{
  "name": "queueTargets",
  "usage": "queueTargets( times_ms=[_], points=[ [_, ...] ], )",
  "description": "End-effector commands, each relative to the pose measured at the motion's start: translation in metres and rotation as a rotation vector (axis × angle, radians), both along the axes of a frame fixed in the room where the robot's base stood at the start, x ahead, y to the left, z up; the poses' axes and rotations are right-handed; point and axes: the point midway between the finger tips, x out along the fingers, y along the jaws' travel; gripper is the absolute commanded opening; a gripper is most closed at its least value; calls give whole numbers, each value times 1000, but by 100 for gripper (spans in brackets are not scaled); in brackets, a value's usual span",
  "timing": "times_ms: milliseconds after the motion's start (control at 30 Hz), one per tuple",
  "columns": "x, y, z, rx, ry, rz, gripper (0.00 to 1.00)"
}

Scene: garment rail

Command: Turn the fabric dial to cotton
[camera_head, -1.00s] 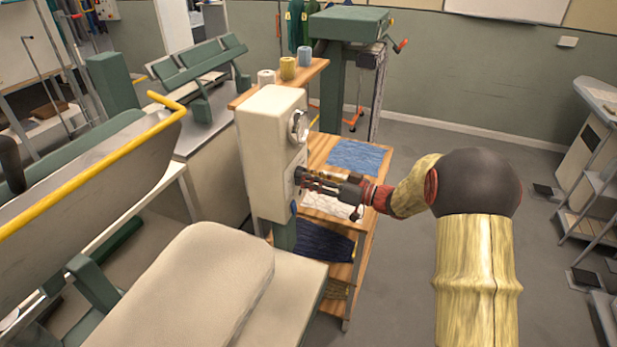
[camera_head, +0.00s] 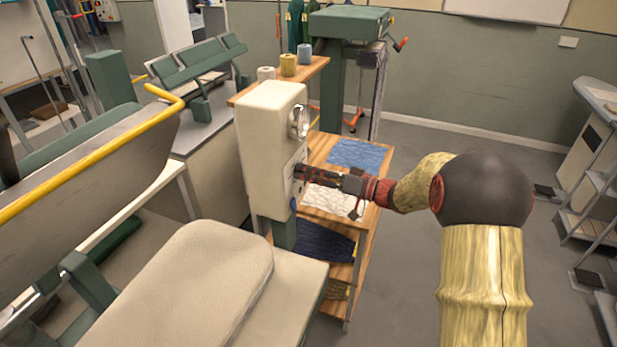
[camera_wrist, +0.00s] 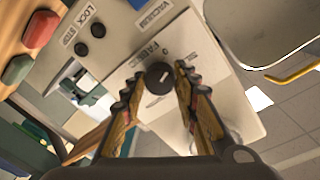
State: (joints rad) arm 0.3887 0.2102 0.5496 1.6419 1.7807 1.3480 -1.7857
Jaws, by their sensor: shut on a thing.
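The fabric dial (camera_wrist: 159,75) is a small dark round knob with a white pointer mark, on a pale plate marked "FABRIC" in the wrist view. The pointer slants in the picture; the setting names around it are too small to read. My gripper (camera_wrist: 157,78) is shut on the dial, one finger on each side of it. In the head view my gripper (camera_head: 300,173) reaches from the right to the face of the cream control box (camera_head: 262,150), and the dial is hidden behind the fingers.
Dark knobs (camera_wrist: 98,30) lie near the "LOCK" and "STOP" labels. A wooden shelf with folded cloths (camera_head: 355,155) stands behind my gripper.

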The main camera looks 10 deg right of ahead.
Motion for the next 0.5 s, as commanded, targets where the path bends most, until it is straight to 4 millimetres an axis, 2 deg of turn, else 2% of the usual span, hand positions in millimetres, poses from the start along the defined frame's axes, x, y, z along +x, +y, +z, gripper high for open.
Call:
queueTargets(
  times_ms=[500],
  points=[
    [0,0,3,286,395,-1,5]
  ],
)
